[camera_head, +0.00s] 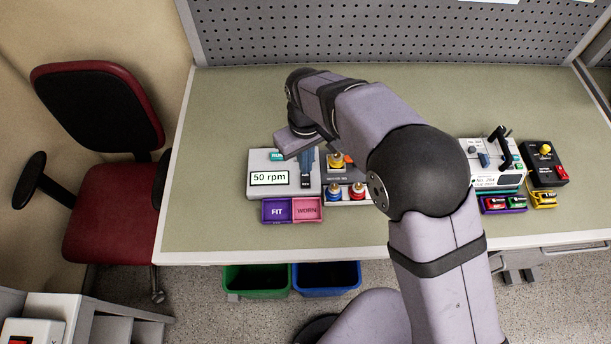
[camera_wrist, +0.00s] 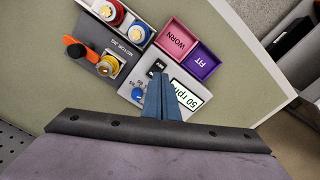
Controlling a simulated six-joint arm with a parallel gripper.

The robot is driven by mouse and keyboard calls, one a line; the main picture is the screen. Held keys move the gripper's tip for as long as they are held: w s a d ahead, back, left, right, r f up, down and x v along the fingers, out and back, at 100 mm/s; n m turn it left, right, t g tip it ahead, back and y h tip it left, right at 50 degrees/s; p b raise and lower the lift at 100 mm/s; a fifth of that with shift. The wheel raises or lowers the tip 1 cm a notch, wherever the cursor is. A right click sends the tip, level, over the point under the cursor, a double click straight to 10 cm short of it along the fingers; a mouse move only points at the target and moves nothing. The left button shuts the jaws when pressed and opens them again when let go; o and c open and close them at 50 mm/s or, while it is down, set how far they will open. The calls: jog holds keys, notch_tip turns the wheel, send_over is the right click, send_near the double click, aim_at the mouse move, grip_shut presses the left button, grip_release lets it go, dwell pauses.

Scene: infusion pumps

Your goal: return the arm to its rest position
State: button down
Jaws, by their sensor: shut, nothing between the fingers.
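My arm reaches forward from the bottom of the head view over the bench, bent at a large dark joint. My gripper (camera_head: 306,160) points down over the left pump unit (camera_head: 262,160), whose display reads 50 rpm. In the wrist view my gripper (camera_wrist: 162,84) shows as two blue-grey fingers held together, with nothing between them.
Purple FIT (camera_head: 277,211) and pink WORN (camera_head: 307,209) trays sit before the pump. The motor jig (camera_wrist: 103,62) has a yellow knob and orange lever. Another device (camera_head: 497,177) and a black control box (camera_head: 545,165) stand right. A pegboard (camera_head: 380,30) is behind; the bench's back left is clear.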

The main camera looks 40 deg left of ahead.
jog(key=shift+a, duration=0.1)
